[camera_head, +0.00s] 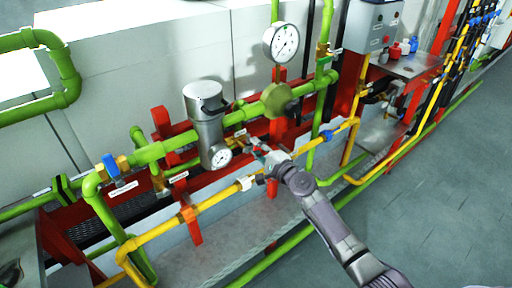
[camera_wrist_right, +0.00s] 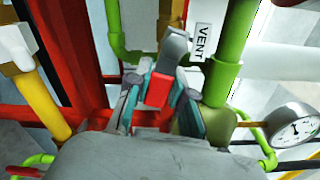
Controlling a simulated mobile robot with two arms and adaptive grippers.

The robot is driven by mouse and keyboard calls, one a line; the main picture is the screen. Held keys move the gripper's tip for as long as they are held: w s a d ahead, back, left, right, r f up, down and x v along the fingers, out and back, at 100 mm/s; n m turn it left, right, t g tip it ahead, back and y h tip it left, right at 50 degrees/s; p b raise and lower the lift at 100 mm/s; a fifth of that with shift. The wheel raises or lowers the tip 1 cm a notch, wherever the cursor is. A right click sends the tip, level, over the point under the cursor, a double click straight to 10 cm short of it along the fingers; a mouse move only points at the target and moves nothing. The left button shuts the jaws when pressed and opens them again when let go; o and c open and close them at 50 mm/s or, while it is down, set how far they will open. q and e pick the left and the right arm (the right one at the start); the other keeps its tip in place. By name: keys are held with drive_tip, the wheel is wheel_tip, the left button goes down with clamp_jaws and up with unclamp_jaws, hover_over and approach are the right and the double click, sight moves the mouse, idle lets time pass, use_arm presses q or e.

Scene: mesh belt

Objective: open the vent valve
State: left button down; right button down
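The label reading VENT (camera_wrist_right: 203,42) hangs on a green pipe (camera_wrist_right: 236,45) in the right wrist view. A red valve handle (camera_wrist_right: 158,90) sits between the two teal-padded fingers of my right gripper (camera_wrist_right: 160,101). The pads stand close on both sides of the handle, and it appears to fill the gap at their tips. In the head view my right gripper (camera_head: 258,149) is at the pipework, just right of the lower gauge (camera_head: 221,157). The handle and valve body are too small there and partly hidden by the gripper. My left gripper is not in view.
A yellow pipe (camera_head: 217,198) runs just below the gripper, with red supports (camera_head: 192,222) nearby. A large gauge (camera_head: 281,42) and a green fitting (camera_head: 277,100) stand above. A blue-handled valve (camera_head: 111,167) is at left. The floor (camera_head: 440,200) at right is clear.

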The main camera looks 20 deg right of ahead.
drive_tip(key=shift+d+r+n+b, duration=0.1)
drive_tip(key=shift+r+n+b, duration=0.15)
drive_tip(key=shift+n, duration=0.55)
drive_tip(key=shift+r+n+b, duration=0.1)
drive_tip(key=shift+r+n, duration=0.1)
drive_tip(key=shift+n, duration=0.6)
drive_tip(key=c, duration=1)
unclamp_jaws()
drive_tip(key=v, duration=1.2)
